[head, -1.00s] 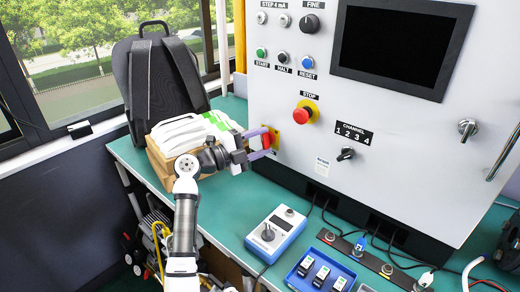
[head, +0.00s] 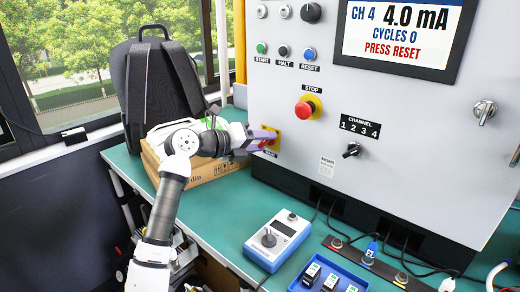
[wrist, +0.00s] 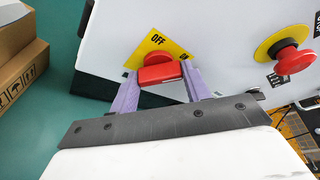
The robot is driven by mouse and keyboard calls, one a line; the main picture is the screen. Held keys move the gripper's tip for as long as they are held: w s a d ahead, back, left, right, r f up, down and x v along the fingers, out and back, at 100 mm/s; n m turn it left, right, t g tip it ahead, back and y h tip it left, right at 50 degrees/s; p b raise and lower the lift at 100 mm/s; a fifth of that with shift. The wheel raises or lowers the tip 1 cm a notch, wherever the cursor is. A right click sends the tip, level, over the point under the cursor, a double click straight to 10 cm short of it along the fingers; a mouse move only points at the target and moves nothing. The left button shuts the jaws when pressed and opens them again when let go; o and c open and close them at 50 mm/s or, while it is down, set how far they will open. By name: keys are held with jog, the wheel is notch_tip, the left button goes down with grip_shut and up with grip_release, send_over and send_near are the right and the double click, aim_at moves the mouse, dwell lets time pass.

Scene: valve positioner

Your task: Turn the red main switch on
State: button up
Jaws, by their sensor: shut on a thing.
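The red main switch (wrist: 160,73) sits on a yellow plate (wrist: 150,48) marked OFF and, at its right, ON, on the grey cabinet's lower left. In the wrist view its handle lies across between my fingertips. My gripper (wrist: 162,80) is shut on the handle with its two purple fingers, one on each end. In the head view my gripper (head: 262,140) reaches the switch from the left and hides much of it. The screen (head: 402,35) is lit and reads CH 4, 4.0 mA, CYCLES 0, PRESS RESET.
The red STOP button (head: 305,109) sits right of the switch. START, HALT and RESET buttons (head: 309,54) are above it. A cardboard box (head: 205,171) and a backpack (head: 160,85) stand left. A calibrator (head: 277,239) and a blue tray (head: 300,284) lie on the green bench.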

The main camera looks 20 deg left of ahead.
jog(key=shift+m+b, duration=0.4)
jog(key=shift+o, duration=0.2)
jog(key=shift+y, duration=0.4)
jog(key=o, duration=1)
jog(key=shift+c, duration=0.2)
jog(key=shift+s, duration=0.1)
jog(key=b+v, duration=0.1)
jog(key=v, duration=1.2)
jog(key=shift+s+a+b, duration=0.25)
jog(key=shift+b, duration=0.1)
